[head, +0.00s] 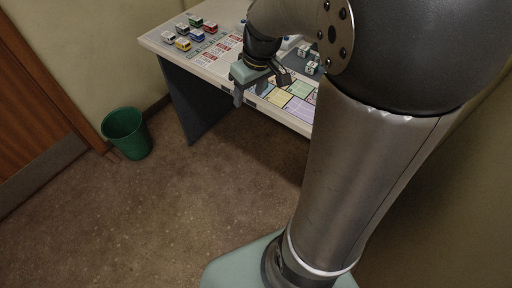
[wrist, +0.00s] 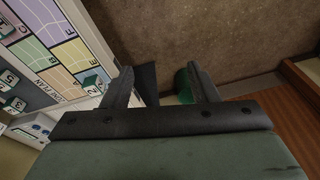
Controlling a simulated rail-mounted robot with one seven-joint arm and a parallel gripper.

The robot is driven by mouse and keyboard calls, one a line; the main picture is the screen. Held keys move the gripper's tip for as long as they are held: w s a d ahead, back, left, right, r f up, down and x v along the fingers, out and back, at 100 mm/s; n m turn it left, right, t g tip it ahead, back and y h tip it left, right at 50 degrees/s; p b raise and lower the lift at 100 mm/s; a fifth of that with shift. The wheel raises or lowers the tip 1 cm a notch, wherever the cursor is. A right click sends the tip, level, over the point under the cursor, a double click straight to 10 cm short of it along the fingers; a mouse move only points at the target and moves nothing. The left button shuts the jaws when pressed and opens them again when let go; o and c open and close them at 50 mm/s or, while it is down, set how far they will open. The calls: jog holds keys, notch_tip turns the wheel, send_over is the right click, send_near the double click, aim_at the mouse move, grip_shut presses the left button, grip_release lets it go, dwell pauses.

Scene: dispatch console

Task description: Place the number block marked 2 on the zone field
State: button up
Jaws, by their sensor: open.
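The zone plan with pastel fields lies on the desk, in the head view (head: 298,106) and at the left of the wrist view (wrist: 40,55). Number blocks, white and green, stand in a group on a dark area in the head view (head: 311,68) and at the left edge of the wrist view (wrist: 14,104).
Several toy vehicles (head: 190,33) stand at the desk's far left, near red-marked cards (head: 215,52). A green bin (head: 127,134) stands on the floor, clear of the desk. My arm hides the desk's right part.

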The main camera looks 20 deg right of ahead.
jog(key=s+a+f+m, duration=0.1)
jog(key=s+a, duration=0.2)
jog(key=s, duration=0.5)
jog(key=s+a+f+m+g+h, duration=0.1)
jog(key=s+a+m, duration=0.1)
jog(key=s, duration=0.7)
jog(key=shift+a+f+g, duration=0.2)
jog(key=shift+a+g, duration=0.1)
jog(key=shift+a, duration=0.15)
